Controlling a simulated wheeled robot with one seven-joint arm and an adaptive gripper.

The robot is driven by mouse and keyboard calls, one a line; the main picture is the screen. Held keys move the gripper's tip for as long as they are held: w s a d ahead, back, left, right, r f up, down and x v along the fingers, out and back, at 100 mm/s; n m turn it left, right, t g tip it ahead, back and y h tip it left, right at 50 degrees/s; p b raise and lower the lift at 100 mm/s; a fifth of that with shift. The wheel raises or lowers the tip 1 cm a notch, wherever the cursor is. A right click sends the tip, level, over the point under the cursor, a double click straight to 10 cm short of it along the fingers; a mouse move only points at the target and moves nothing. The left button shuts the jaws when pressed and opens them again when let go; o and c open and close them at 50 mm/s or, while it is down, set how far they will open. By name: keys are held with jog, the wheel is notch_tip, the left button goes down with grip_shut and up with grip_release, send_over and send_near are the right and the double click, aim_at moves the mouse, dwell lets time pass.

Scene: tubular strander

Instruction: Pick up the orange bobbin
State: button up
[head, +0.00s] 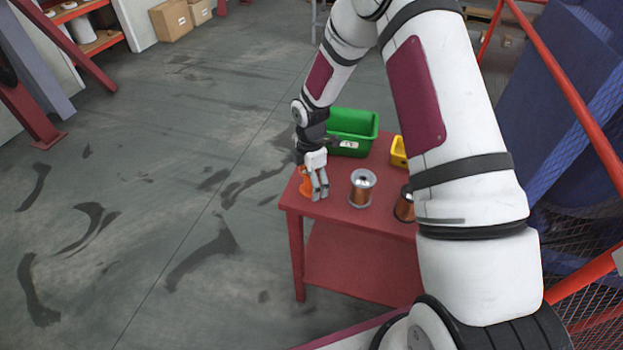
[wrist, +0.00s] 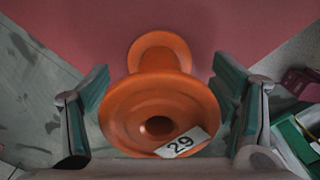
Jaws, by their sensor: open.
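The orange bobbin (wrist: 140,105) stands upright on the red table, seen from above in the wrist view, with a label reading 29 on its top flange. In the head view the orange bobbin (head: 305,187) is partly hidden behind my gripper at the table's left corner. My gripper (head: 318,196) points down at it. In the wrist view my gripper's fingers (wrist: 162,105) are open, one on each side of the top flange. The left finger looks close to the flange edge; I cannot tell whether either touches.
The red table (head: 325,211) also holds a metal spool of copper-coloured wire (head: 361,188), a second wire spool (head: 404,204) partly behind my arm, a green bin (head: 352,133) and a yellow bin (head: 398,152). A red railing (head: 575,95) runs at right. The floor at left is clear.

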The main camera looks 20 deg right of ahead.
jog(key=c, duration=1.2)
